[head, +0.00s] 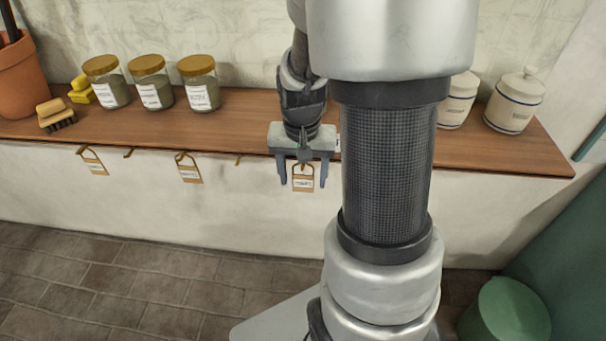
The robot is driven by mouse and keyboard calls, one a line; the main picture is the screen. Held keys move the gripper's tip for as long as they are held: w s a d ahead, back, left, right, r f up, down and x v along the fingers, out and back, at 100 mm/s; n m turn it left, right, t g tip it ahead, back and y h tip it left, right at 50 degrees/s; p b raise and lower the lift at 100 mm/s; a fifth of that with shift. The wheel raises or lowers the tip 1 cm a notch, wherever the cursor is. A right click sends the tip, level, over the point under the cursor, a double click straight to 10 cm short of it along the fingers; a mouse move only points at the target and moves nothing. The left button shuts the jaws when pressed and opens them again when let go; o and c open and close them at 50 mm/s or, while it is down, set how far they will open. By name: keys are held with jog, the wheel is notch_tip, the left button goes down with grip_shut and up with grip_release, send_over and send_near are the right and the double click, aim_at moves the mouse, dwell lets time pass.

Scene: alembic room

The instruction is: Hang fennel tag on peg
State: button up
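My gripper (304,178) is in front of the shelf's front edge, pointing down, with its two fingers wide apart. A tag (303,183) with a brass-coloured loop shows between the fingers, with a gap to each finger. Whether it hangs on a peg behind my gripper is hidden. Two more tags hang below the shelf edge, a left tag (94,166) and a middle tag (189,174). The lettering is too small to read, so I cannot tell which is fennel. A bare peg (128,153) sits between the left and middle tags, and another bare peg (238,160) is right of the middle tag.
The wooden shelf (230,130) carries labelled glass jars (149,85), a brush (56,114), a yellow block (82,90), a terracotta pot (18,80) and white canisters (514,100). A green round container (505,312) stands at lower right. My arm hides part of the shelf.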

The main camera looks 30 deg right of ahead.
notch_tip(320, 180, up, 17)
jog(key=s+a+p, duration=0.1)
jog(key=s+p, duration=0.1)
jog(key=s+a+r+n+t+p, duration=0.4)
jog(key=s+a+r+n+p, duration=0.2)
jog(key=s+a+r, duration=0.3)
notch_tip(320, 180, up, 2)
jog(key=shift+s+a+r+n+y+p, duration=0.1)
jog(key=shift+s+a+n+y+p, duration=0.3)
jog(key=shift+a, duration=0.5)
